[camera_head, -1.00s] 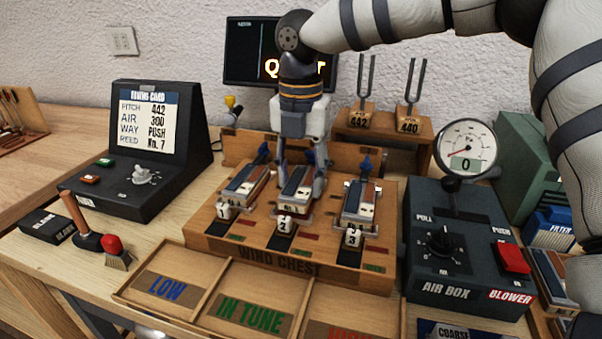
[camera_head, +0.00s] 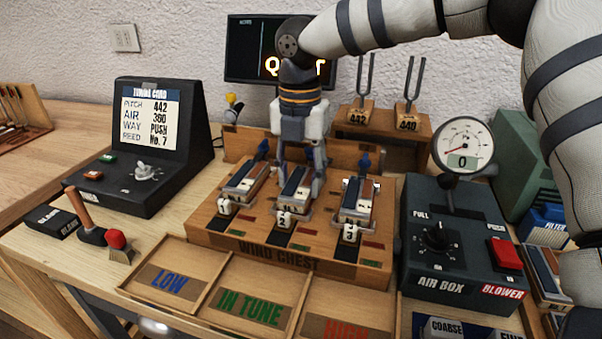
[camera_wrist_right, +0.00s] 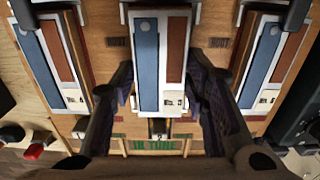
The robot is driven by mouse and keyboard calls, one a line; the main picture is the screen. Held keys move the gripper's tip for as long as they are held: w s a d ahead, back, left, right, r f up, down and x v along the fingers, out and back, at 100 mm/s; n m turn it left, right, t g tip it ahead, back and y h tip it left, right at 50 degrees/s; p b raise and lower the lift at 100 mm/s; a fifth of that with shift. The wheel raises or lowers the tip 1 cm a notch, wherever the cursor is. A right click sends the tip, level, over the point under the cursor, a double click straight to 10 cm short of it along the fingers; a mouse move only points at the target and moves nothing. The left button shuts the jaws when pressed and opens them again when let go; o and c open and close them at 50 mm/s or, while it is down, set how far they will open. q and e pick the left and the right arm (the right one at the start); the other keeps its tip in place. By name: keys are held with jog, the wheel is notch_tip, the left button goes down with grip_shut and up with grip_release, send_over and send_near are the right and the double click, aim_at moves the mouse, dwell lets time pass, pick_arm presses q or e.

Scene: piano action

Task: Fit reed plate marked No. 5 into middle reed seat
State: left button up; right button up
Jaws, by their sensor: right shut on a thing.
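My right gripper (camera_head: 297,188) is over the wind chest (camera_head: 278,256) at the middle seat, numbered 2 (camera_head: 284,221). It is shut on the middle reed plate (camera_head: 292,194), one finger along each long side. In the right wrist view this plate (camera_wrist_right: 148,70) has a blue and a brown strip on pale metal; its small marking is unreadable. It lies lengthwise in line with the middle seat. I cannot tell whether it rests fully down or slightly above. Similar plates sit in the left seat (camera_head: 243,183) and right seat (camera_head: 357,198). My left gripper is not in view.
Trays marked LOW (camera_head: 168,281), IN TUNE (camera_head: 249,305) and HIGH (camera_head: 345,329) lie in front. The air box (camera_head: 455,265) with its gauge (camera_head: 462,147) stands right. The tuning card screen (camera_head: 150,118) shows reed No. 7. Tuning forks (camera_head: 385,125) stand behind.

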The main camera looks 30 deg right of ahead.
jog(key=o, duration=1.3)
notch_tip(320, 180, up, 12)
jog(key=shift+f, duration=0.1)
